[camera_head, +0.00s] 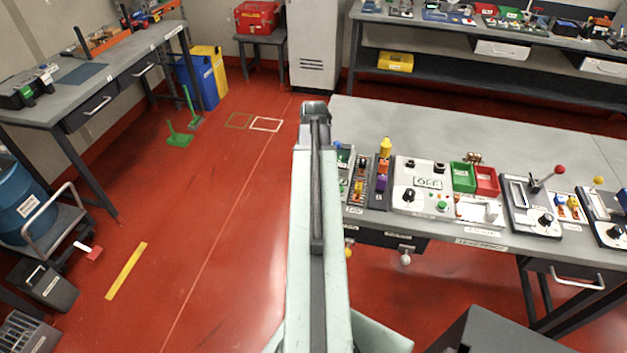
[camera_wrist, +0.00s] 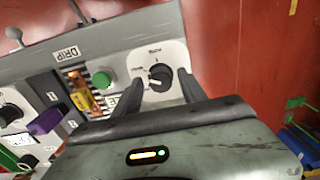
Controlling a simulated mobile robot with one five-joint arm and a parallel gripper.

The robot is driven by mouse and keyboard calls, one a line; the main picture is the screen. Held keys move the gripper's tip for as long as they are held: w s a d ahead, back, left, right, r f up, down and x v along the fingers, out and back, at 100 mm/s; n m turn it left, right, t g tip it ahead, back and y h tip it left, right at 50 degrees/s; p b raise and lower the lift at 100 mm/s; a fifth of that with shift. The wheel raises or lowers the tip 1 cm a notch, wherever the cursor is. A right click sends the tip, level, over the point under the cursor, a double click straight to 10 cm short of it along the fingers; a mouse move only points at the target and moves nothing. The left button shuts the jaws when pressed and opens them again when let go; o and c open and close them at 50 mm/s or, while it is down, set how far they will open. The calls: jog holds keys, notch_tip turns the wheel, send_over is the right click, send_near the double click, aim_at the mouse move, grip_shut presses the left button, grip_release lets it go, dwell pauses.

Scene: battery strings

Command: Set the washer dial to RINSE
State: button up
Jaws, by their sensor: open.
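The washer dial, a round black knob (camera_wrist: 160,77), sits on a white plate (camera_wrist: 171,54) with small words around it in the wrist view. The words are too small to read surely, and I cannot tell clearly which one the knob's pointer faces. My gripper (camera_wrist: 164,86) is open, with one dark finger on each side of the knob's near part. I cannot tell whether the fingers touch the knob. In the head view my arm reaches forward over the bench's left end and hides the dial. The fingertips do not show clearly there.
Beside the dial are a green button (camera_wrist: 104,80), an orange part (camera_wrist: 81,98) and a purple block (camera_wrist: 47,119). The grey bench (camera_head: 480,140) holds more panels to the right, including an OFF panel (camera_head: 427,198). Red floor (camera_head: 215,210) lies open on the left.

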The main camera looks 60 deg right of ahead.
grip_shut()
jog(key=m, duration=0.5)
jog(key=shift+m, duration=0.3)
jog(key=m, duration=0.5)
jog(key=shift+m, duration=0.4)
grip_release()
jog(key=shift+r, duration=0.1)
